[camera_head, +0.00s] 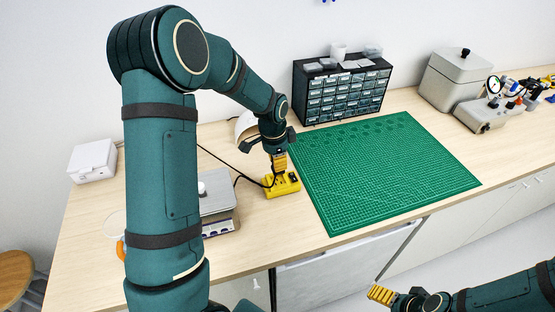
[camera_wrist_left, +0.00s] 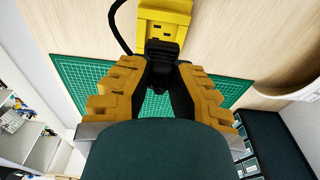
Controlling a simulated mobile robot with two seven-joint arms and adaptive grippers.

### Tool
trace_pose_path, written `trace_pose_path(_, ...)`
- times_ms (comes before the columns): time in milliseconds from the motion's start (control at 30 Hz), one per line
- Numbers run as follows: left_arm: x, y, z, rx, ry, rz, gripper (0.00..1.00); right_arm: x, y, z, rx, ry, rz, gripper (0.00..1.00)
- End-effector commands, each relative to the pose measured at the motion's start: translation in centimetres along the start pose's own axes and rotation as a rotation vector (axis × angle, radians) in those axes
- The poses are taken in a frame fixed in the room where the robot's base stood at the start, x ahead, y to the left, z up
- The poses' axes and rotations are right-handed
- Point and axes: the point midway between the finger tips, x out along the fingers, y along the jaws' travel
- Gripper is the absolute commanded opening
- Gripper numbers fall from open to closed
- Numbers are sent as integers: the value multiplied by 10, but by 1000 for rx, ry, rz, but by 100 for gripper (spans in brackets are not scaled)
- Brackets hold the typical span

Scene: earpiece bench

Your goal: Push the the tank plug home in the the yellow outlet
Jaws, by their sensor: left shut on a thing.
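The yellow outlet (camera_head: 283,187) lies on the wooden bench, left of the green mat. It also shows at the top of the left wrist view (camera_wrist_left: 165,17). My left gripper (camera_head: 280,164) points down right over the outlet. It is shut on the black tank plug (camera_wrist_left: 163,52), which lines up with the outlet in the left wrist view. I cannot tell how deep the plug sits, as the fingers and plug body hide the joint. My right gripper (camera_head: 381,294) is at the bottom right, away from the bench top; whether its yellow fingers are apart is unclear.
A green cutting mat (camera_head: 385,170) covers the middle of the bench. A black drawer cabinet (camera_head: 342,92) stands behind it. A grey device (camera_head: 218,207) stands left of the outlet, and a black cord (camera_head: 215,158) runs nearby. A grey box (camera_head: 455,80) is far right.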

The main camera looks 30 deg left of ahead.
Motion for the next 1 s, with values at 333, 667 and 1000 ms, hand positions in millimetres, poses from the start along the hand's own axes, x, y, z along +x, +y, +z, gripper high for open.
trace_pose_path(333,32,0,3,0,-1,2,0,26,9,3,0,0,5,81)
trace_pose_path(667,46,0,4,0,0,0,0,38,13,5,0,0,8,81)
trace_pose_path(1000,46,0,4,0,0,0,0,37,12,5,0,0,8,81)
